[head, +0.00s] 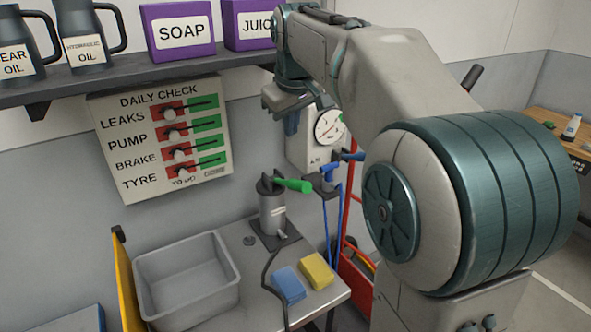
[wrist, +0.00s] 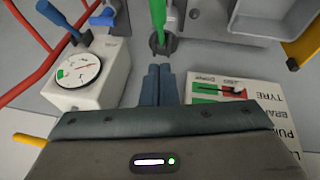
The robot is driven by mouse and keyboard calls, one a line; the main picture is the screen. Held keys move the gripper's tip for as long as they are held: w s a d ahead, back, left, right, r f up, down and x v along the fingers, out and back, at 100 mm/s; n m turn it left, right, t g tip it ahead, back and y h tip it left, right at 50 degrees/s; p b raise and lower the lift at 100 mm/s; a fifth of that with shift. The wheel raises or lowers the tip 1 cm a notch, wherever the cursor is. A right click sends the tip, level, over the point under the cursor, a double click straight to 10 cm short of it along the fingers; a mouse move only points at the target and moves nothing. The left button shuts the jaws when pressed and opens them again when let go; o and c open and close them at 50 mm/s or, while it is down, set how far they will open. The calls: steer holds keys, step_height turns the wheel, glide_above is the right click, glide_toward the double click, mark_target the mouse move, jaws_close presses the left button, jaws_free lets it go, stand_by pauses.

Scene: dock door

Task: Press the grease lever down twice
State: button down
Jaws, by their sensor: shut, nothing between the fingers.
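The grease lever (head: 293,185) is a green handle that sticks out to the right from the top of a grey grease pump (head: 272,213) on the bench. It lies close to level, tilted slightly down towards its free end. My gripper (head: 291,126) hangs above the lever, beside the gauge box, with a clear gap between them. In the wrist view my gripper (wrist: 157,68) has its fingers together with nothing between them. The green lever (wrist: 160,22) shows just beyond the fingertips, with the dark pump top (wrist: 163,44) around its base.
A gauge box (head: 305,150) on the wall stands right beside my gripper, with a blue valve and hoses near it. The daily check board (head: 160,135) and the shelf (head: 130,77) are to the left. A grey bin (head: 187,283), blue sponge (head: 288,285) and yellow sponge (head: 316,271) are on the bench.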

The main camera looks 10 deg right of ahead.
glide_above(294, 181)
steer(key=f, duration=1.1)
steer(key=shift+s+a+f, duration=0.15)
steer(key=shift+s+f, duration=0.1)
steer(key=shift+s, duration=0.1)
steer(key=shift+s+d+f, duration=0.2)
steer(key=shift+f, duration=0.45)
steer(key=shift+s+f, duration=0.1)
steer(key=shift+f, duration=0.05)
